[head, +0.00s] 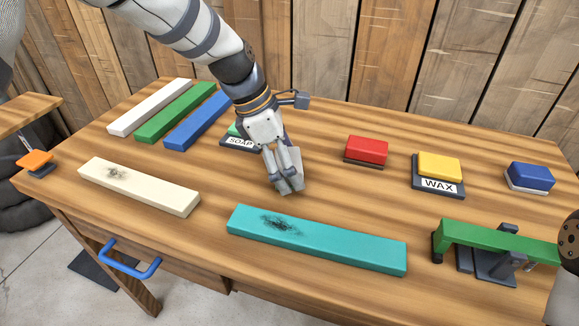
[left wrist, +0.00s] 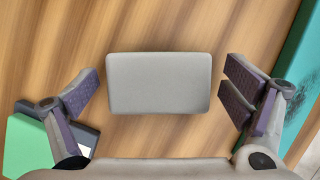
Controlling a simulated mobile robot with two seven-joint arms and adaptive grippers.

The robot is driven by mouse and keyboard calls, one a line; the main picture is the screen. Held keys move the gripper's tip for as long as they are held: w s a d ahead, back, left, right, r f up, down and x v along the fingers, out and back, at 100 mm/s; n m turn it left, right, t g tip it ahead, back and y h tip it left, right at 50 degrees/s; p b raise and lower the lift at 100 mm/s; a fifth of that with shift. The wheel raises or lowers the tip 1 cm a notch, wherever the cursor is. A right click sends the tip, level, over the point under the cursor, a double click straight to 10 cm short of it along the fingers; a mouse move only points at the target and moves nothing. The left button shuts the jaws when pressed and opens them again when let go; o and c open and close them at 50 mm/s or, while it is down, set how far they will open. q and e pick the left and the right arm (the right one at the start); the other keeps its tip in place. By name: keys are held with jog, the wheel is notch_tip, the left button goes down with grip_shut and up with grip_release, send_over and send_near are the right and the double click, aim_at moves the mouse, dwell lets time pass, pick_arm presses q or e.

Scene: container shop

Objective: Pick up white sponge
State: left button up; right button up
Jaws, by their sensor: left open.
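The white sponge (left wrist: 159,82), a pale grey-white block with rounded corners, lies on the wooden table in the left wrist view. My left gripper (head: 284,184) is open and points down over the table's middle in the head view, where it largely covers the sponge. In the left wrist view the open fingers of my left gripper (left wrist: 161,90) stand on either side of the sponge, with a gap on each side. Nothing is held. My right gripper is not in view.
A green sponge on a SOAP base (head: 238,142) is close behind and left of my gripper. A teal plank (head: 330,245) with a dark smudge lies in front. Red (head: 367,150), yellow (head: 440,166) and blue (head: 531,177) blocks stand to the right. A cream plank (head: 150,190) lies left.

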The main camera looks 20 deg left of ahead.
aim_at(295, 158)
pick_arm(q)
jog(key=shift+r, duration=0.15)
jog(key=shift+c, duration=0.3)
jog(key=c, duration=1.1)
jog(key=shift+r, duration=0.25)
notch_tip(295, 158, up, 3)
jog(key=shift+w+f, duration=0.1)
jog(key=s+r, duration=0.1)
jog(key=r, duration=0.1)
jog(key=s+r+p, duration=0.1)
jog(key=r, duration=0.1)
jog(key=s+r+p, duration=0.1)
jog(key=s, duration=0.1)
jog(key=shift+d+r, duration=0.25)
jog(key=shift+r, duration=0.15)
jog(key=s+r, duration=0.1)
jog(key=s, duration=0.2)
jog(key=s+d+r+p, duration=0.1)
jog(key=s, duration=0.2)
jog(key=s+r, duration=0.2)
jog(key=s, duration=0.2)
jog(key=shift+d, duration=0.25)
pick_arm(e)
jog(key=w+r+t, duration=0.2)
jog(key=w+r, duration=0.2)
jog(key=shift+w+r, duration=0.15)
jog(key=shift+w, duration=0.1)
